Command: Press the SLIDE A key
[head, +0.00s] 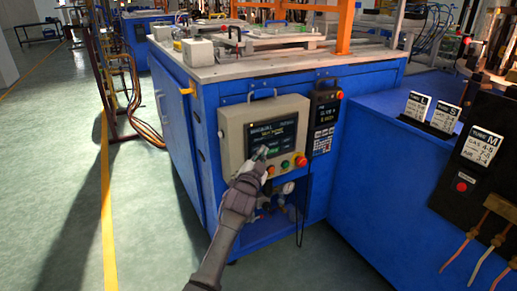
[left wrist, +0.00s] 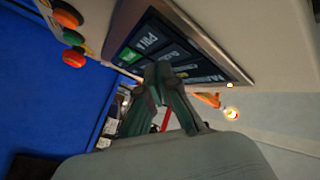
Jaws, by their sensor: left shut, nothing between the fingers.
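The control panel's screen (head: 270,131) is dark, with a heading and small tiles, on a beige box on the blue machine's front. It also shows at a steep angle in the left wrist view (left wrist: 172,45), with a green tile and several dark tiles. The lettering is too small or skewed for me to tell which tile is SLIDE A. My left gripper (head: 262,152) is shut and empty, its tips in front of the screen's lower part. In the left wrist view its fingertips (left wrist: 158,70) overlap the screen; I cannot tell whether they touch it. My right gripper is not in view.
Round buttons (head: 285,165) sit below the screen, and a red emergency button (head: 301,161) is at their right. A black keypad unit (head: 323,125) hangs to the right. Blue cabinets (head: 385,150) stand at right; open floor (head: 150,215) lies to the left.

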